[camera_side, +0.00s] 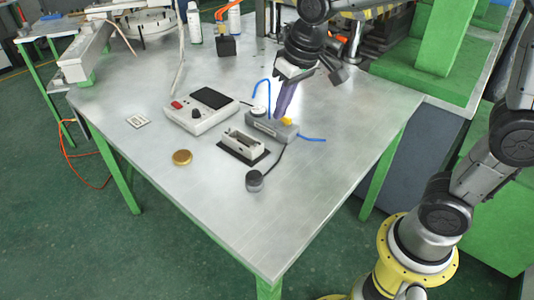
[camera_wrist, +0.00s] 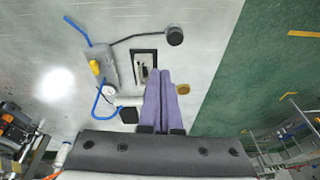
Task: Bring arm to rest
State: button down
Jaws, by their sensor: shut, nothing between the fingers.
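My gripper (camera_side: 285,103) has purple fingers that are closed together with nothing between them. In the side view it hangs over the table, in front of or above the grey device with blue tubes (camera_side: 272,127). In the wrist view the shut fingers (camera_wrist: 160,75) point toward the white rectangular fixture on a black base (camera_wrist: 144,65). I cannot tell the exact height of the fingertips above the table, and they appear to touch nothing.
The metal table (camera_side: 330,170) also holds a control box (camera_side: 199,112), a gold disc (camera_side: 182,157), a small white plate (camera_side: 138,121) and a dark round knob on a cable (camera_side: 254,181). Bottles (camera_side: 194,25) and a black block (camera_side: 226,46) stand at the back. The front of the table is clear.

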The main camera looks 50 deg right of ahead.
jog(key=s+d+r+t, duration=0.2)
jog(key=s+d+r, duration=0.15)
jog(key=s, duration=0.65)
jog(key=s+f+n, duration=0.1)
jog(key=s+f, duration=0.2)
jog(key=s, duration=0.6)
jog(key=shift+d+f, duration=0.25)
jog(key=shift+d, duration=0.05)
